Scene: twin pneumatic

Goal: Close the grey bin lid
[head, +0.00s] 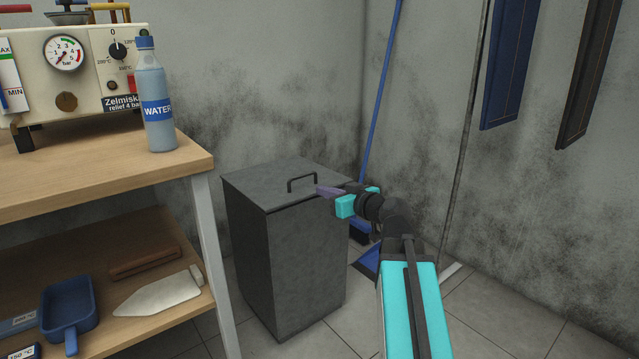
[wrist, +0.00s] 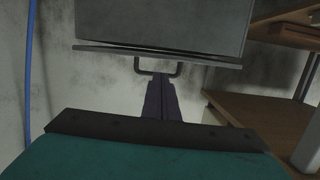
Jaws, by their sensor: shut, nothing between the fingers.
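The grey bin (head: 290,265) stands upright on the floor. Its lid (head: 262,182) lies flat across the top, with no clear gap at the visible edges. A dark bar handle (head: 290,184) stands up from the lid. My gripper (head: 322,192) is shut and empty, just right of the handle over the lid's right side. In the wrist view the picture is inverted: the bin (wrist: 160,22) is at the top, the lid (wrist: 110,49) shows edge-on and the handle (wrist: 138,68) points down. My gripper (wrist: 158,80) is close to the handle; I cannot tell whether it touches.
A wooden bench (head: 110,185) with a water bottle (head: 154,100) and a steriliser (head: 85,70) stands at the left, its leg close to the bin. A blue broom (head: 381,85) leans in the corner behind. Floor (head: 510,325) is clear at the right.

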